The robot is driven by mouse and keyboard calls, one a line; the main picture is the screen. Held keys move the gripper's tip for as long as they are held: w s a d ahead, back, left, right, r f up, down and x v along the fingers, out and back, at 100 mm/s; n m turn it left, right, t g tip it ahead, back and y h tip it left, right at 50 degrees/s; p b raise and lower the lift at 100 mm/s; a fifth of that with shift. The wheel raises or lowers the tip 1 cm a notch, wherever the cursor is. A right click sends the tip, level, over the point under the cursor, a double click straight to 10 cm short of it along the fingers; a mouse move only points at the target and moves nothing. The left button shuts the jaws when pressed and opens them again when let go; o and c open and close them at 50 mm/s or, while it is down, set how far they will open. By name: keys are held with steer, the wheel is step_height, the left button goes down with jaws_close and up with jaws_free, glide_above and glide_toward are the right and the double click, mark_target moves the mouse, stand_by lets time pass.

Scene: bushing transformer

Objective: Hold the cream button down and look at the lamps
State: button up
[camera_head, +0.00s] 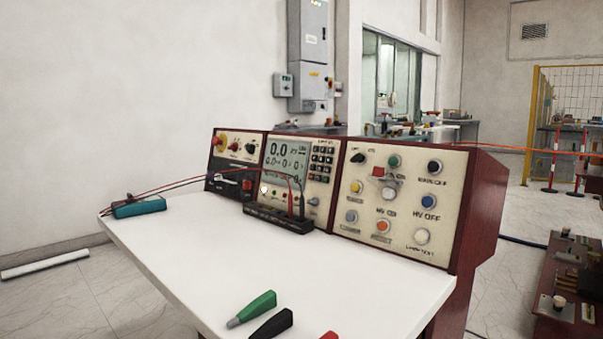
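The cream button (422,236) is on the lower right of the right-hand panel (457,205), above a small label that seems to read lamp test. It is uncovered, and nothing touches it. I cannot tell which caps are lamps and which are buttons, and none is clearly glowing. My gripper is not in view.
A white tabletop (200,240) lies before the console, mostly clear. Green (257,306) and black (273,323) clips lie at its front edge, with a red piece (329,335). A teal block (139,207) with leads sits left. A black strip (278,219) lies below the display (286,158).

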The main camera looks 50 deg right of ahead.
jaws_close()
stand_by(1.8)
